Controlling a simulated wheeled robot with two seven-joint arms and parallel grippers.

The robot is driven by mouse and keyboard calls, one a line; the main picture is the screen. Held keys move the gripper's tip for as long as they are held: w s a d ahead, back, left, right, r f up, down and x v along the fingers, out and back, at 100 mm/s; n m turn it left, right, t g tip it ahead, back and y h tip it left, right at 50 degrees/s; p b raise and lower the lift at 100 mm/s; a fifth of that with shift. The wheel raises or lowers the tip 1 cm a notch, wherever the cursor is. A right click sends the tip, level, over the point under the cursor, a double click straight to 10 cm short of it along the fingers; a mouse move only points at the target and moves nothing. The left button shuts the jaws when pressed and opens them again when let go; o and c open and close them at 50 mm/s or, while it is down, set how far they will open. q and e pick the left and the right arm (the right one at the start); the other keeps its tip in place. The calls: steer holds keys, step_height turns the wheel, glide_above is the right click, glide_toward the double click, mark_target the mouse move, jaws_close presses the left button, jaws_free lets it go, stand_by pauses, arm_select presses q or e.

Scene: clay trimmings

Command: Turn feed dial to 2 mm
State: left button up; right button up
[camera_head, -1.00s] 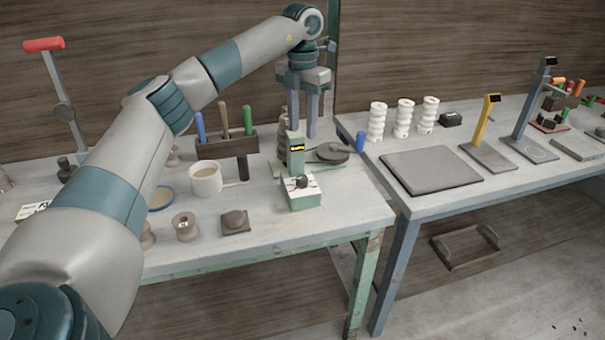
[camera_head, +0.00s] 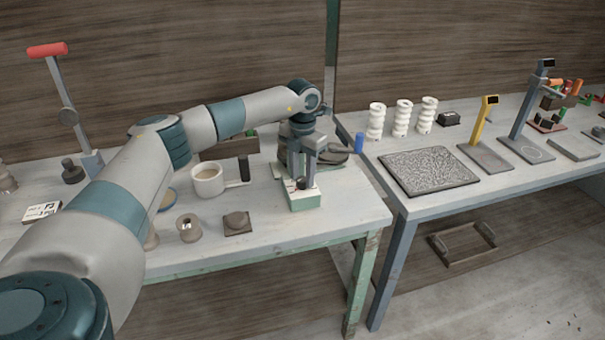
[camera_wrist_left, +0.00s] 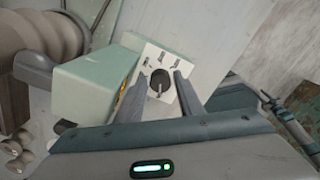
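The feed dial is a dark round knob (camera_wrist_left: 161,77) on a white plate (camera_wrist_left: 178,98) with several dark marks, on the front of a pale green machine (camera_head: 306,203). A light pointer line shows on the knob; I cannot read the setting. My left gripper (camera_head: 302,178) reaches down over the machine's front. In the left wrist view its two fingers (camera_wrist_left: 160,84) are apart, one on each side of the knob, with visible gaps. In the head view the gripper partly hides the dial and the machine's upper part. My right gripper is not in view.
A cup (camera_head: 207,181), a spool-like piece (camera_head: 188,228) and a small block (camera_head: 237,223) stand left of the machine. A blue-handled lever (camera_head: 358,144) sticks out at its right. The right-hand table holds a speckled slab (camera_head: 430,170) and white coiled pieces (camera_head: 402,118).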

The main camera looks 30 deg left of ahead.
arm_select(q)
steer(key=shift+f, duration=0.3)
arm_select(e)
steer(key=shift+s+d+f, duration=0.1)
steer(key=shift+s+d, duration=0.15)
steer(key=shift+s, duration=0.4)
arm_select(q)
steer(key=c, duration=0.8)
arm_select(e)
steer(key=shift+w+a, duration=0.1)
